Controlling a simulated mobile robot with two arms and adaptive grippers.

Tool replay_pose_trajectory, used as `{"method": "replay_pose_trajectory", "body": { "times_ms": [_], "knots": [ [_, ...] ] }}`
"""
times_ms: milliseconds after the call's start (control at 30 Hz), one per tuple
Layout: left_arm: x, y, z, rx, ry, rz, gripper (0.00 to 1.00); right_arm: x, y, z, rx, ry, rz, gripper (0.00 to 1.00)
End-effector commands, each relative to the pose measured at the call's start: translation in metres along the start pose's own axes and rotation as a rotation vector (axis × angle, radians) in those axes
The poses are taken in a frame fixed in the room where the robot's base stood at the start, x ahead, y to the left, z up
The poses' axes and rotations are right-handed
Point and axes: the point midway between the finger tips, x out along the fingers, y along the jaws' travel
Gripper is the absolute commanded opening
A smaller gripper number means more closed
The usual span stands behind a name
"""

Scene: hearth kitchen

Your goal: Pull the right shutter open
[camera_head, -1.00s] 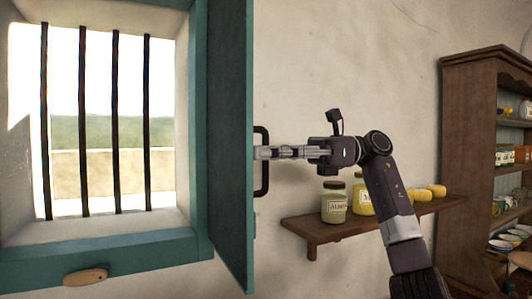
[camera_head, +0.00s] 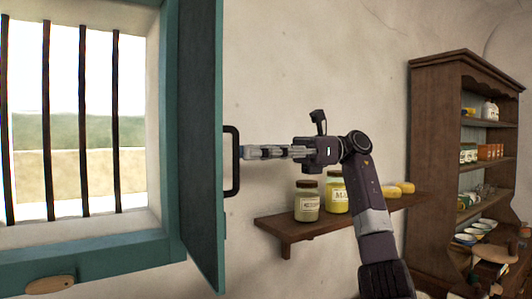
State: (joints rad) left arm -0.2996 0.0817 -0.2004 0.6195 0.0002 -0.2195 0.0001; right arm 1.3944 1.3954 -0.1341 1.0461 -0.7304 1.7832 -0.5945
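The right shutter (camera_head: 203,130) is a teal panel that stands swung out from the window frame, seen at a steep angle. Its black handle (camera_head: 236,180) is an upright bar on the panel's right-hand face. My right gripper (camera_head: 246,152) comes in from the right at the handle's mid height. Its fingertips end at the bar's right edge; I cannot tell whether they touch it. The fingers are seen side-on, so their opening is not clear. My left gripper is not in view.
The barred window (camera_head: 65,120) is at the left, with a wooden knob (camera_head: 50,285) below it. A wooden cupboard (camera_head: 432,150) with dishes stands at the right. Bare wall lies behind the gripper.

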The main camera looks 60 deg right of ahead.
Motion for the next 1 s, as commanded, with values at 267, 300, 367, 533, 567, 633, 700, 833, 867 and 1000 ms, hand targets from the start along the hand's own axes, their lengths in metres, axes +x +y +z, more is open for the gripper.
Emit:
{"method": "replay_pose_trajectory", "body": {
  "times_ms": [267,300,367,533,567,633,700,833,867,1000],
  "knots": [
    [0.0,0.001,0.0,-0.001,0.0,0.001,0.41,-0.03,0.0,0.001,-0.001,-0.003,0.0,0.26],
    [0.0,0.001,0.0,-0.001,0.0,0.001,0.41,-0.033,0.0,0.001,-0.001,-0.004,0.0,0.26],
    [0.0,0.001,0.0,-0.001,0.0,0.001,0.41,-0.036,0.0,0.0,-0.001,-0.002,0.001,0.26],
    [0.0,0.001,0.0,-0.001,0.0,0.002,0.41,-0.041,0.0,-0.001,0.001,0.001,0.002,0.26],
    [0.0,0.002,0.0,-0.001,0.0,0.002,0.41,-0.041,0.0,-0.001,0.001,0.001,0.002,0.26],
    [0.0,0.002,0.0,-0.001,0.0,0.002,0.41,-0.041,0.0,-0.001,0.002,0.001,0.001,0.26],
    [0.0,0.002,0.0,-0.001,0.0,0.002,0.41,-0.041,0.0,-0.001,0.002,0.001,0.001,0.26],
    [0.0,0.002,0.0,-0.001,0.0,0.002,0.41,-0.041,0.0,-0.001,0.002,0.001,0.001,0.26],
    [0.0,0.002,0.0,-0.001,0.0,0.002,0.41,-0.041,0.0,-0.001,0.002,0.001,0.001,0.26],
    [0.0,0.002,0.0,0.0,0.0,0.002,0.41,-0.041,0.0,-0.001,0.002,0.001,0.001,0.26]
  ]
}}
